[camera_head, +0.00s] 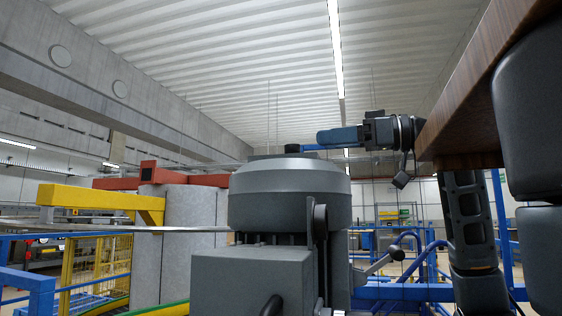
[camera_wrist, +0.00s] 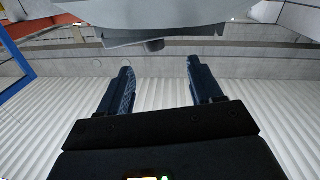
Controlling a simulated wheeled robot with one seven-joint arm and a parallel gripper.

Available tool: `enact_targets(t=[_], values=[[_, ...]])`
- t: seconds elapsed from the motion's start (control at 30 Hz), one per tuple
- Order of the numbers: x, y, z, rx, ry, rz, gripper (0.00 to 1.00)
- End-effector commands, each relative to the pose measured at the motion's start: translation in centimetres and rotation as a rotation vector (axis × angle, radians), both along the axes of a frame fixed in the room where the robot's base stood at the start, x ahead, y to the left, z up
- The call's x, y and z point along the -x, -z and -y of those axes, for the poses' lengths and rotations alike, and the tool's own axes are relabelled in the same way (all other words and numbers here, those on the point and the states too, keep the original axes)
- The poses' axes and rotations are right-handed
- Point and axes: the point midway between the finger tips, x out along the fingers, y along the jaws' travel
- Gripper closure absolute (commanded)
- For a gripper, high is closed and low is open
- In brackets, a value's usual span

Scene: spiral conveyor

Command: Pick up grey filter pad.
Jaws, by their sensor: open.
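I cannot make out a grey filter pad in either view. My gripper (camera_head: 300,148) is at the upper middle of the head view, its blue fingers pointing left. It is just above or beyond the domed top of a large dark grey machine (camera_head: 290,205); the depth is unclear. In the wrist view the two fingers of my gripper (camera_wrist: 158,66) stand apart with nothing between them. A smooth grey body with a dark edge (camera_wrist: 150,22) fills the top of that view, beyond the fingertips.
A brown wooden panel edge (camera_head: 465,95) hangs at the upper right. Pale grey cylinders (camera_head: 178,240) stand at the left near a yellow beam (camera_head: 100,198). Blue rails (camera_head: 395,292) run low on the right.

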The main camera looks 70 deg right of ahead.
Motion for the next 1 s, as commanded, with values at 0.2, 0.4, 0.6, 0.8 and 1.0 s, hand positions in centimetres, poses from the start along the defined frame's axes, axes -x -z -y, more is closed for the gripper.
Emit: enact_targets(t=[0.2,0.4,0.6,0.8,1.0], values=[[-2.3,0.1,0.2,0.000,-0.001,0.000,0.35],[-5.1,0.3,0.9,0.000,-0.002,0.000,0.35],[-6.7,0.4,0.9,0.001,-0.001,0.001,0.35],[-6.7,0.4,0.9,0.000,-0.001,0.001,0.35],[-6.7,0.4,0.9,0.000,-0.001,0.001,0.52]])
